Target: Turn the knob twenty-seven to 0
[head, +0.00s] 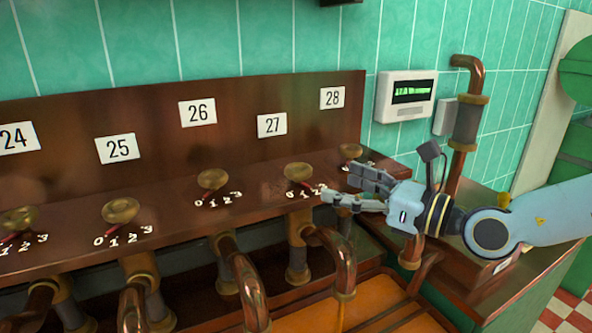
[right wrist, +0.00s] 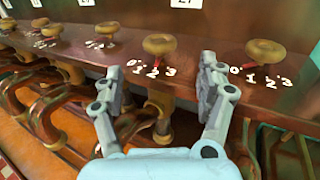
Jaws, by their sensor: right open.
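Knob twenty-seven (head: 298,173) is a round brass knob with a red pointer, on the brown sloping panel below label 27 (head: 272,125). White digits 0 to 3 lie in front of it. In the right wrist view the knob (right wrist: 158,45) shows ahead between the fingers, and its pointer appears to face the 2. My right gripper (head: 345,190) is open and empty, to the right of the knob and apart from it. Its two fingers also show in the right wrist view (right wrist: 160,85). My left gripper is out of view.
Knob twenty-eight (head: 350,152) stands close behind my right gripper. Knobs twenty-six (head: 213,178), twenty-five (head: 121,210) and twenty-four (head: 20,218) stand to the left. Copper pipes (head: 340,260) run below the panel. A white display box (head: 405,97) hangs on the green tiles.

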